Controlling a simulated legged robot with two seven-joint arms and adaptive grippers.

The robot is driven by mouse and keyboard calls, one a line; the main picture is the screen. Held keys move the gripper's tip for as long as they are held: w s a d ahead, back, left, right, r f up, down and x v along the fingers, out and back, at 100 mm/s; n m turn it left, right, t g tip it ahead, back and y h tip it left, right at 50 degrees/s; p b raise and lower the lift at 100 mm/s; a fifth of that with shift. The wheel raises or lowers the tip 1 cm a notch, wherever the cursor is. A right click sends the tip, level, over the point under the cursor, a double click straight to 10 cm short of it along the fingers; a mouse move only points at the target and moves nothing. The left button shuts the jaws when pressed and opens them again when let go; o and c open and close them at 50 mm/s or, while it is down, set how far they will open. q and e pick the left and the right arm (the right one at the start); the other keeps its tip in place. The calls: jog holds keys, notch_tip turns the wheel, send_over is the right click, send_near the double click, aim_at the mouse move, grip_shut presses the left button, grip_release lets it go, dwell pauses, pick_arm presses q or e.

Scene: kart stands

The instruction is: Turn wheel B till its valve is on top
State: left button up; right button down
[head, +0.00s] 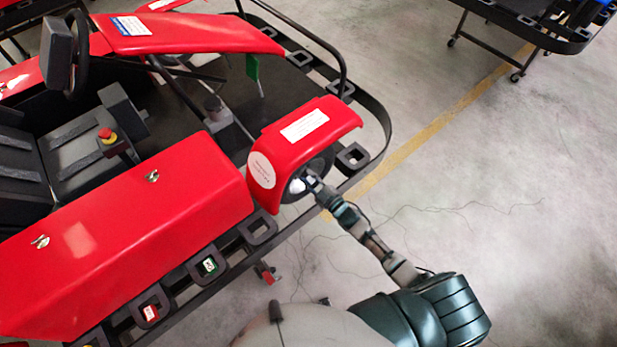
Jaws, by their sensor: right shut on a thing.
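A wheel (321,164), which I take to be wheel B, sits under the red fender (315,126) at the kart's near right corner. The fender covers its upper part, and only some dark tyre and a bright spot near the hub show. No letter on it can be read, and I cannot make out its valve. My right gripper (304,183) reaches in from the lower right and is shut on the wheel near its middle. The fingers are small and partly merge with the wheel. My left gripper is not in view.
The red kart's long side pod (130,240) lies left of the wheel. A black bumper rail (375,115) runs around the corner close to my right arm. Another stand on casters (515,76) is at the upper right. The grey floor (500,200) on the right is clear.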

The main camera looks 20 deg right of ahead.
jog(key=shift+r+n, duration=0.1)
jog(key=shift+n, duration=0.4)
jog(key=c, duration=1)
grip_release()
jog(key=shift+s, duration=0.1)
jog(key=shift+s, duration=0.15)
jog(key=v, duration=1.1)
jog(key=shift+s+d, duration=0.15)
jog(key=shift+s, duration=0.25)
